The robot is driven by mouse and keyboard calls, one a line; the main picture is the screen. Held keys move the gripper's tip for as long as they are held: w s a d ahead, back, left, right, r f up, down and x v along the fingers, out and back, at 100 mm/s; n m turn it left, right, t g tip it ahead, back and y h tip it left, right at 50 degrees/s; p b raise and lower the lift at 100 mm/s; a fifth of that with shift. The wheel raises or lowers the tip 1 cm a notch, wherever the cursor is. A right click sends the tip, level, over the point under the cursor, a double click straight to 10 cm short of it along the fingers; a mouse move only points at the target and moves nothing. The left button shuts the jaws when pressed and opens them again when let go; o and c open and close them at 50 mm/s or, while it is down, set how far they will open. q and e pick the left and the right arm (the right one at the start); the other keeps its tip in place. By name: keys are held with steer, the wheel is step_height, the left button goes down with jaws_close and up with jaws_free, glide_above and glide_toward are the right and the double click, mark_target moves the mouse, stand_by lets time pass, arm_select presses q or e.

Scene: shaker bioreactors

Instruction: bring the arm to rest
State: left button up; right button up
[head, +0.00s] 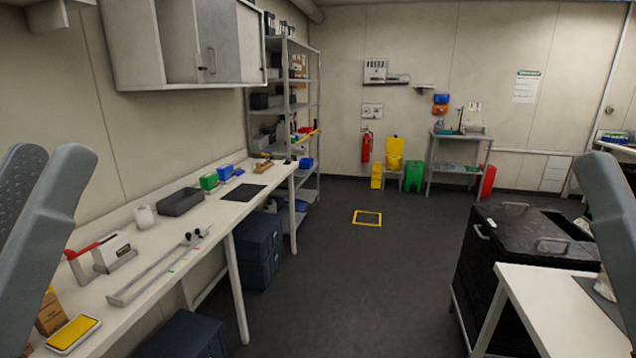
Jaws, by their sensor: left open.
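My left gripper (48,158) shows at the left edge of the head view. Its two grey fingers point upward and stand a little apart, open, with nothing between them. One finger has a dotted pad. On the right edge a single grey part of my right gripper (604,205) shows. The rest of it is cut off by the frame, so its jaw state cannot be told. Neither gripper is seen touching anything.
A long white bench (150,262) runs along the left wall, with a dark tray (180,202) and tools. A wall cabinet (185,45) hangs above. A black cabinet (500,265) and white table (560,310) stand right.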

arm_select(q)
step_height(320, 180, up, 38)
steer(key=a+n+y+p, duration=0.1)
steer(key=y+p, duration=0.3)
steer(key=p, duration=3.4)
steer(key=shift+a+f+t+y, duration=0.25)
steer(key=shift+a+t+y, duration=0.05)
steer(key=shift+a, duration=0.6)
steer(key=shift+f, duration=0.1)
step_height(320, 180, down, 58)
steer(key=b, duration=5.8)
steer(key=shift+y, duration=0.3)
